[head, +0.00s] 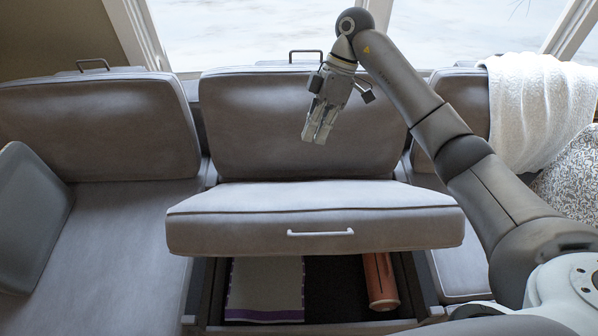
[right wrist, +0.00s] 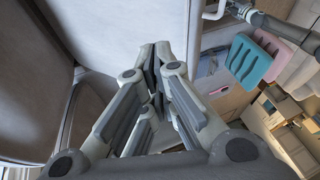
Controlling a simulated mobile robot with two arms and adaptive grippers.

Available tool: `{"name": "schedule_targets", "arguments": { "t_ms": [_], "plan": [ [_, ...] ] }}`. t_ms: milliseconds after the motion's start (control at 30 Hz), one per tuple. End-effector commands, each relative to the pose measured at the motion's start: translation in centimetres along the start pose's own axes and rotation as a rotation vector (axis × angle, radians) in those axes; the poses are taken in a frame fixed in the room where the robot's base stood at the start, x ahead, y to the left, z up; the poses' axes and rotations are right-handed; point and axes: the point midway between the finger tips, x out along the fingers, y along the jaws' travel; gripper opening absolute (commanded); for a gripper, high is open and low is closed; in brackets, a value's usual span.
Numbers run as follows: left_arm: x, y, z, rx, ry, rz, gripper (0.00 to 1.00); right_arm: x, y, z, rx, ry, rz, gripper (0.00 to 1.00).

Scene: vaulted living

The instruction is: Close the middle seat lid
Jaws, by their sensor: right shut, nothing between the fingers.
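The middle seat lid (head: 320,217) is a grey cushioned panel with a white bar handle (head: 321,233) on its front face. It is raised and tilted above the storage box (head: 318,283), whose inside shows below its front edge. My right gripper (head: 317,138) is above the lid, in front of the middle backrest (head: 290,120), apart from the lid, pointing down. In the right wrist view its fingers (right wrist: 155,55) are shut with nothing between them. Pale upholstery fills the left of that view. My left gripper is not in view.
The open box holds a folded grey cloth with a purple edge (head: 265,285) and an orange cylinder (head: 380,280). Side seats flank the lid: left seat (head: 110,250), right seat (head: 460,270). A grey pillow (head: 30,215) is at left. A white towel (head: 535,105) hangs over the right backrest.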

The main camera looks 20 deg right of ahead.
Motion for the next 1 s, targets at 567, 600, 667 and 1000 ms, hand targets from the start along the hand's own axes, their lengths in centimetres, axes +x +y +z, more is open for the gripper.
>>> {"name": "schedule_targets", "arguments": {
  "t_ms": [567,600,667,1000],
  "plan": [
    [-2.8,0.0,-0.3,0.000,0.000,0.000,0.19,10.4,-0.8,0.1,-0.001,0.000,-0.004,0.00],
    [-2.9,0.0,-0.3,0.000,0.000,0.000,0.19,10.8,-1.1,0.2,-0.002,0.001,-0.003,0.00],
    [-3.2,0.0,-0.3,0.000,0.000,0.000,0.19,11.4,-1.4,0.4,-0.002,0.001,-0.003,0.00],
    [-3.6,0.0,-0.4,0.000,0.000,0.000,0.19,12.8,-2.2,0.8,-0.002,0.001,0.001,0.00]
  ]
}}
